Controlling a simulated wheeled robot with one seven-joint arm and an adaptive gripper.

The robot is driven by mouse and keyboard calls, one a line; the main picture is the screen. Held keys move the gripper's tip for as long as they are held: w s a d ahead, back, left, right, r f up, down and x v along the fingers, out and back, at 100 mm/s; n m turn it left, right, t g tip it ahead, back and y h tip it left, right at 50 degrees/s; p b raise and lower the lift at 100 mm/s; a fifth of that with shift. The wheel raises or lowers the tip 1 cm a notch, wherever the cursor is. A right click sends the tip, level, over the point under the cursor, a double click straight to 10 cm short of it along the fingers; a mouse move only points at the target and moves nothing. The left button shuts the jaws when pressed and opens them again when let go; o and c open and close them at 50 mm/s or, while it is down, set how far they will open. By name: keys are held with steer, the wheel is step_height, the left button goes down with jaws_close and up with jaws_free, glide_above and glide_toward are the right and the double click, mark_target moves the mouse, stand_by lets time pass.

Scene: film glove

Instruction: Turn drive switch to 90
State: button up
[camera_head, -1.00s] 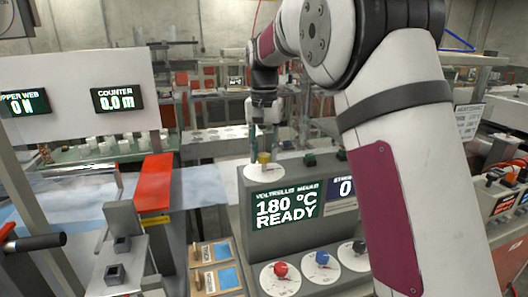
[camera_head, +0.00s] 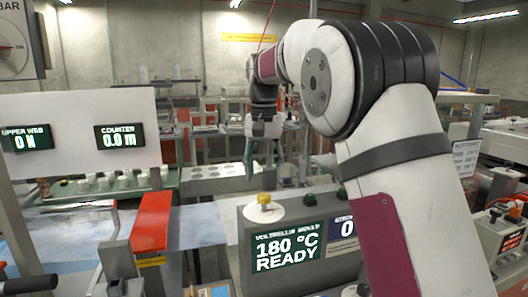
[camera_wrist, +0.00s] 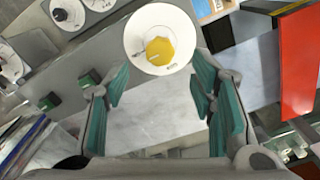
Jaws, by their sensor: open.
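A yellow knob on a white round dial (camera_head: 264,212) sits on top of the grey control box at its left end. In the wrist view the yellow knob (camera_wrist: 159,50) is at the top centre, with small dial marks too small to read. My gripper (camera_head: 258,162) is above and behind the dial in the head view, pointing down. Its teal fingers (camera_wrist: 160,95) are apart and empty in the wrist view, with the knob beyond them and not between the pads. Which of the dials is the drive switch I cannot tell.
The box's display (camera_head: 288,250) reads 180 °C READY. Green buttons (camera_head: 312,199) sit right of the yellow knob. A red bar (camera_head: 152,221) stands to the left. A large dial (camera_head: 10,45) is on the wall panel at upper left.

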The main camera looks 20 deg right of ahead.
mark_target(265, 196)
step_height(265, 196, up, 6)
stand_by(0.5)
steer(key=s+r+n+t, duration=0.1)
steer(key=s+r+t, duration=0.15)
steer(key=s, duration=0.75)
steer(key=s+f+n+t, duration=0.1)
steer(key=s+f, duration=0.5)
steer(key=s, duration=0.6)
steer(key=s+f+n+t, duration=0.1)
steer(key=s+f+n, duration=0.2)
steer(key=s, duration=0.9)
step_height(265, 196, down, 4)
steer(key=shift+r+t, duration=0.15)
steer(key=shift+t, duration=0.2)
steer(key=shift+s+d, duration=0.1)
